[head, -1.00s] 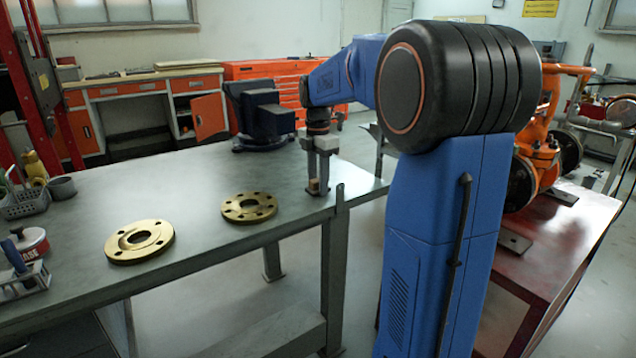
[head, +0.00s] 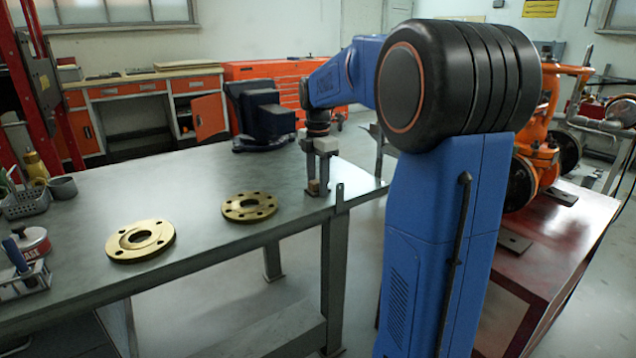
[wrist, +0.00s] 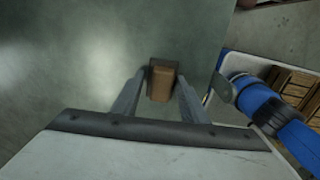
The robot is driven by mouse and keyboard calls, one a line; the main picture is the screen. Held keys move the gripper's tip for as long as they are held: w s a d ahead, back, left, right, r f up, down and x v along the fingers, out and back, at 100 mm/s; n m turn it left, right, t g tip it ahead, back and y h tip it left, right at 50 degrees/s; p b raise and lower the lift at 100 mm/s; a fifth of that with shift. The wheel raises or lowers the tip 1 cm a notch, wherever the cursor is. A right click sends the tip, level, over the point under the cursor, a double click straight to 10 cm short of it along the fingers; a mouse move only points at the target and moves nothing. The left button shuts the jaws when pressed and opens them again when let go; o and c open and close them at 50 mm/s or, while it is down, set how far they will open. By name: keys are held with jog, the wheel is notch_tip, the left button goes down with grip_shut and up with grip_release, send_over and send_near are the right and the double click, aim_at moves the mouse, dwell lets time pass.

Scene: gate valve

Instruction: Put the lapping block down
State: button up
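The lapping block (wrist: 162,84), small and brown with a darker edge, stands on the grey workbench (head: 205,171) near its right front corner. It also shows low by my fingers in the head view (head: 313,187). My gripper (wrist: 160,76) points down over it, with one finger on each side of the block. A narrow gap shows between the left finger and the block in the wrist view. The right finger is very close, and I cannot tell whether it touches. My gripper (head: 318,190) looks slightly open around the block.
Two brass flanges (head: 140,240) (head: 249,207) lie on the bench left of my gripper. A dark vise (head: 262,115) stands behind it. A grey basket (head: 24,203) and a tin (head: 32,243) stand at the left. An orange valve (head: 540,155) is on the red table (head: 570,240) at right.

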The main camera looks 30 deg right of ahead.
jog(key=shift+s+f, duration=0.2)
jog(key=shift+f, duration=0.4)
notch_tip(320, 180, up, 13)
jog(key=shift+r, duration=0.2)
jog(key=s+a+f+m+t, duration=0.1)
jog(key=s+a+f+m, duration=0.4)
jog(key=s, duration=0.5)
jog(key=s+a+f+m+t, duration=0.2)
jog(key=s+a+f+m, duration=0.3)
jog(key=s, duration=0.5)
jog(key=s+a+f+m+t, duration=0.1)
jog(key=s+a+f+m, duration=0.4)
jog(key=s+f+m, duration=0.3)
jog(key=shift+s+a+f+t, duration=0.35)
jog(key=shift+s+f, duration=0.4)
jog(key=shift+s, duration=0.25)
jog(key=shift+o, duration=0.4)
